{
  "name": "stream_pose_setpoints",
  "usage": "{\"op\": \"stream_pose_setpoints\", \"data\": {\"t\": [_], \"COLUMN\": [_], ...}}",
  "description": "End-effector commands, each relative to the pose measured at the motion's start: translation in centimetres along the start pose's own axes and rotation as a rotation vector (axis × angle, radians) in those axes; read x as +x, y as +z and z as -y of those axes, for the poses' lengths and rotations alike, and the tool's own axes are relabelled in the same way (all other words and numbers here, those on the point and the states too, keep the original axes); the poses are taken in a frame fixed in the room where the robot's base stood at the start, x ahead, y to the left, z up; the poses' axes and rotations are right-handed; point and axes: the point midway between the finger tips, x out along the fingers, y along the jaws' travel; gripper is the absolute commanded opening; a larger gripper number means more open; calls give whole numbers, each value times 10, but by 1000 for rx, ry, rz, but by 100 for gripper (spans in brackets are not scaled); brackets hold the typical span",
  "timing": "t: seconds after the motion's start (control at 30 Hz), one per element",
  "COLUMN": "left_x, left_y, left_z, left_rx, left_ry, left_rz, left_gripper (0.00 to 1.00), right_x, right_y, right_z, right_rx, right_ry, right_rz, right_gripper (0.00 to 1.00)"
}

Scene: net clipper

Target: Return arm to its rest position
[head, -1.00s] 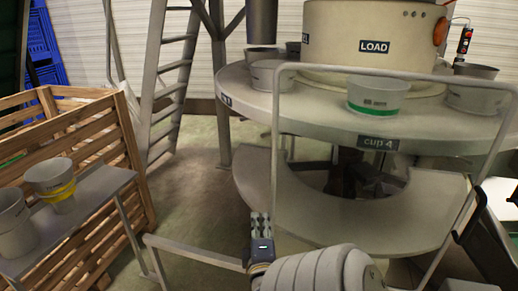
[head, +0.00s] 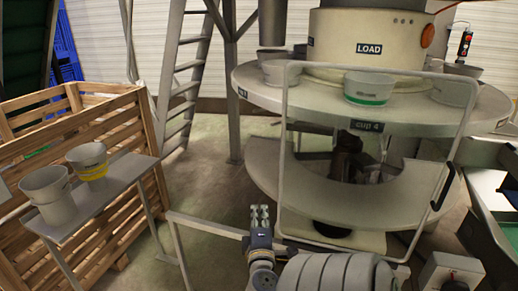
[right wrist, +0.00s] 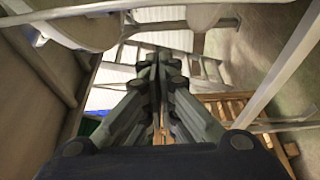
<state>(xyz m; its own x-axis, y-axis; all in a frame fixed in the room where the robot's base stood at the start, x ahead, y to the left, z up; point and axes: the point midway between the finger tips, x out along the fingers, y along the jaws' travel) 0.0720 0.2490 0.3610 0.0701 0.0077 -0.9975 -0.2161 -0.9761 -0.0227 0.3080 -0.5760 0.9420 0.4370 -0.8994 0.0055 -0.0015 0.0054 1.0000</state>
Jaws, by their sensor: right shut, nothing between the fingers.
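My right gripper (head: 260,215) points up at the bottom middle of the head view, in front of the machine's tube frame. In the right wrist view its fingers (right wrist: 160,65) are together with nothing between them. My right arm lies below it at the bottom edge of the head view. My left gripper does not show in either view.
A round machine table (head: 420,118) carries several cups, among them a green-banded cup (head: 367,89) by the "cup 4" label. A guard frame (head: 281,165) stands before it. A side shelf (head: 105,200) holds a yellow-banded cup (head: 88,162). A wooden crate (head: 125,105) stands at left.

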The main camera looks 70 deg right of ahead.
Motion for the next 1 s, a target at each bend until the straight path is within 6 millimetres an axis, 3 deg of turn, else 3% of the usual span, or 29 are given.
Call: {"op": "stream_pose_setpoints", "data": {"t": [0.17,0.33,0.47,0.57,0.77,0.87,1.0], "left_x": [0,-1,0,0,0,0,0], "left_y": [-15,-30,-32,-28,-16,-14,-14], "left_z": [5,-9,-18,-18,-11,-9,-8], "left_rx": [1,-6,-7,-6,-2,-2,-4], "left_ry": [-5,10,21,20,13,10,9], "left_rz": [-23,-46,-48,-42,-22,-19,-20], "left_gripper": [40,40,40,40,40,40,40], "right_x": [2,2,1,-5,-48,-84,-149], "right_y": [-1,-2,-13,-33,-81,-98,-108], "right_z": [0,2,30,82,219,286,372], "right_rx": [0,1,17,48,132,170,216], "right_ry": [1,-3,-62,-171,-478,-638,-863], "right_rz": [-1,-3,-30,-80,-188,-223,-243], "right_gripper": [0,0,0,0,0,0,0]}}
